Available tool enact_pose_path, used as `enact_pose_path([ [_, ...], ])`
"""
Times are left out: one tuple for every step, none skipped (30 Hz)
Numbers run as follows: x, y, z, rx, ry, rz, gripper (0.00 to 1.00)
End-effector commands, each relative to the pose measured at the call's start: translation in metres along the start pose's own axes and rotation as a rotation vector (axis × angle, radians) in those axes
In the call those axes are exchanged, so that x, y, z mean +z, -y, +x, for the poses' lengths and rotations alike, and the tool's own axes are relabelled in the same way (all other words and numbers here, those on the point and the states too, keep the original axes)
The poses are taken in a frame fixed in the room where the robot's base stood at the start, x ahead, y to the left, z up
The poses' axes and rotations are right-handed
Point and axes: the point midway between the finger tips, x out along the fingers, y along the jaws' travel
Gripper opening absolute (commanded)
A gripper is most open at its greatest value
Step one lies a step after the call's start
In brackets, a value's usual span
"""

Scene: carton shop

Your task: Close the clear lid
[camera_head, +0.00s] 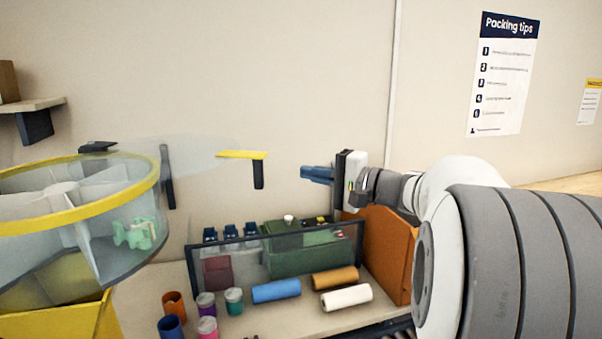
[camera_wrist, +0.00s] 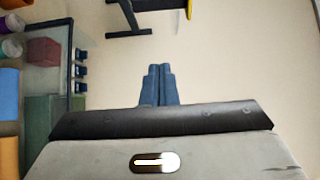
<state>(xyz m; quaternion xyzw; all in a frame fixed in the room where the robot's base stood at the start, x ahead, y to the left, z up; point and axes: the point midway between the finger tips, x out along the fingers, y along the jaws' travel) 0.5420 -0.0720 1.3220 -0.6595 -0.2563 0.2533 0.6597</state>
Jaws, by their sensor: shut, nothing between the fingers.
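A clear round drum with a yellow rim (camera_head: 150,190) stands at the left in the head view, cut by the picture edge. White vanes (camera_head: 75,215) divide it, and a green piece (camera_head: 138,234) lies inside. A faint clear disc, seemingly the lid (camera_head: 190,148), shows behind the drum and right of its rim, apart from the rim's front. A yellow bar with a dark leg (camera_head: 242,155) is at its right end. My gripper (camera_head: 305,173) is shut and empty, right of this bar and apart from it. Its blue fingers (camera_wrist: 160,72) touch each other in the wrist view.
Below my gripper, a bench holds a dark-framed clear panel (camera_head: 205,270), a green box (camera_head: 300,250), an orange box (camera_head: 390,255), several rolls (camera_head: 276,291) and small pots (camera_head: 233,300). A wall shelf (camera_head: 35,106) is at the far left. The space around my fingers is free.

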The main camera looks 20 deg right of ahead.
Motion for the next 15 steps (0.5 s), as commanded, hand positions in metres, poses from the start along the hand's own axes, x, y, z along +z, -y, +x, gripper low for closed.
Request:
enact_pose_path([
  [0.001,0.002,0.011,0.001,0.005,0.003,0.0],
  [0.001,0.002,0.017,0.002,0.006,0.003,0.0],
  [0.002,0.002,0.026,0.003,0.007,0.002,0.0],
  [0.002,0.003,0.033,0.002,0.007,0.002,0.0],
  [0.002,0.003,0.04,0.003,0.007,0.003,0.0],
  [0.002,0.002,0.049,0.003,0.008,0.003,0.0],
  [0.002,0.002,0.055,0.004,0.007,0.003,0.0],
  [0.003,0.002,0.062,0.003,0.008,0.003,0.0],
  [0.002,0.002,0.07,0.004,0.007,0.004,0.0],
  [0.002,0.002,0.077,0.004,0.007,0.004,0.0],
  [0.002,0.002,0.082,0.004,0.007,0.003,0.0],
  [0.005,0.002,0.086,0.004,0.005,0.002,0.0],
  [0.011,0.003,0.081,0.003,0.003,0.001,0.0],
  [0.015,0.003,0.079,0.004,0.003,0.002,0.0],
  [0.021,0.002,0.077,0.003,0.003,0.001,0.0],
])
